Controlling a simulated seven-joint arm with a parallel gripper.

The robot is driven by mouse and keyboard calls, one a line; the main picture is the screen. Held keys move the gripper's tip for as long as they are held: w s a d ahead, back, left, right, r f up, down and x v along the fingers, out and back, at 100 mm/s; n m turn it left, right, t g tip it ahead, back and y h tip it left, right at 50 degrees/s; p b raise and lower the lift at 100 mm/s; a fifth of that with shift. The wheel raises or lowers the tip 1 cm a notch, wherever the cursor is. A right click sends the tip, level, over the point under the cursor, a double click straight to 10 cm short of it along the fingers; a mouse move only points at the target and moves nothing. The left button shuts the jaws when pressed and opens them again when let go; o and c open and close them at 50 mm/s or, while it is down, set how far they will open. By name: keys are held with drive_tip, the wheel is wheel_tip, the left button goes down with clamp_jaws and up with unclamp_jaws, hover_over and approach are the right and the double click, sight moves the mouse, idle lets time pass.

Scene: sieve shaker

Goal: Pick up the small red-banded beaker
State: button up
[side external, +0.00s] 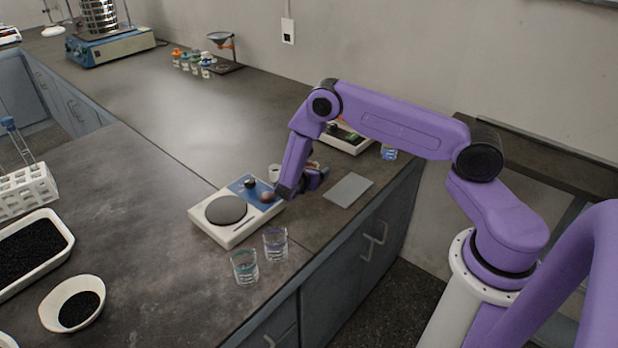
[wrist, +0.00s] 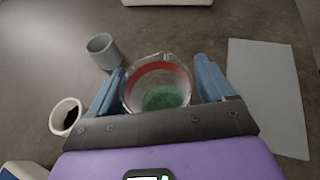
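The small red-banded beaker (wrist: 157,92) is clear glass with a red band and green at its bottom. In the wrist view it stands between the two blue fingers of my gripper (wrist: 160,80). The fingers are spread, one on each side, with narrow gaps showing beside the glass. In the side view my gripper (side external: 314,180) is low over the bench, behind the balance, and hides most of the beaker; only a reddish bit of rim (side external: 313,165) shows.
A grey cup (wrist: 103,52) and a white cup with dark contents (wrist: 66,117) stand left of the beaker. A flat grey plate (side external: 348,190) lies to the right. The balance (side external: 236,212) and two glass beakers, teal (side external: 244,267) and blue-grey (side external: 275,243), are nearer the front.

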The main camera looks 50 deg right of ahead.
drive_tip(key=c, duration=1)
drive_tip(key=shift+o, duration=0.2)
drive_tip(key=shift+r, duration=0.25)
drive_tip(key=shift+r, duration=1.45)
drive_tip(key=s+a+r, duration=0.3)
drive_tip(key=s+r, duration=1)
drive_tip(key=r, duration=0.1)
drive_tip(key=shift+s+r, duration=0.3)
drive_tip(key=shift+r, duration=0.05)
drive_tip(key=shift+a, duration=0.1)
